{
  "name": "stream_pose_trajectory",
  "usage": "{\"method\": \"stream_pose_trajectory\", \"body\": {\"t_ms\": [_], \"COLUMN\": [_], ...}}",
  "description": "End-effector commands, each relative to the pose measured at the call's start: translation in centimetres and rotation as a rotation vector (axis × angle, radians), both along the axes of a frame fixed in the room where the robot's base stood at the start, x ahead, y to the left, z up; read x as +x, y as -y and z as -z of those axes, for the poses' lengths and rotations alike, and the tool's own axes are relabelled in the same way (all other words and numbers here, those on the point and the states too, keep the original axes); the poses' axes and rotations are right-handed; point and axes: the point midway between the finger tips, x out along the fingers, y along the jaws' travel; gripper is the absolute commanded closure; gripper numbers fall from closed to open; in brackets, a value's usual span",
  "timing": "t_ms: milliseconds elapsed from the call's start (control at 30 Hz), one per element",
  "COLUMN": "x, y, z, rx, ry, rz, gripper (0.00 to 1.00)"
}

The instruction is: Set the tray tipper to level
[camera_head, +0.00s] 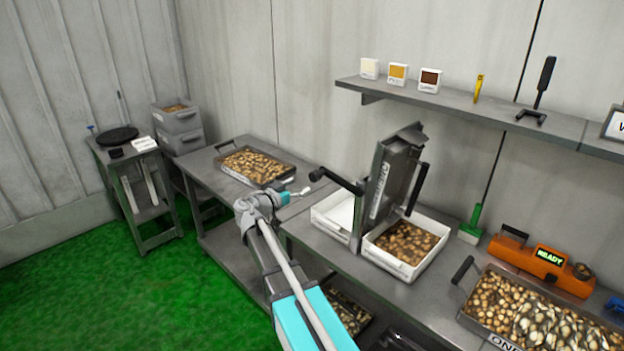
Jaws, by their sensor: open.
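The tray tipper (394,176) stands on the bench right of centre. Its grey metal tray is tilted up steeply, almost upright, with lettering along its narrow side. A black-gripped lever (337,180) reaches from it up and to the left. A white bin (334,211) that looks empty is left of the tipper, and another white bin (406,269) with brown pieces is in front and to the right. My gripper (299,192) is open, a little left of and below the lever's end and apart from it. Its fingers show small.
A dark tray (247,180) of brown pieces lies on the left table, behind my gripper. A handled tray (474,318) of pieces, an orange READY device (541,263) and a green scoop (472,226) are on the right. A wall shelf (460,104) hangs above the tipper.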

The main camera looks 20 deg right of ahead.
Motion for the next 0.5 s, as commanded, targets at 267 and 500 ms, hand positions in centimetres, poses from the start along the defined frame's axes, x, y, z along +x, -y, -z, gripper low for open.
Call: {"method": "stream_pose_trajectory", "body": {"t_ms": [267, 500], "x": [1.6, 2.4], "y": [4.1, 6.5], "z": [0.0, 0.0], "rx": [0.000, 0.000], "ry": [0.000, 0.000], "rz": [0.002, 0.001], "gripper": [0.12, 0.12]}}
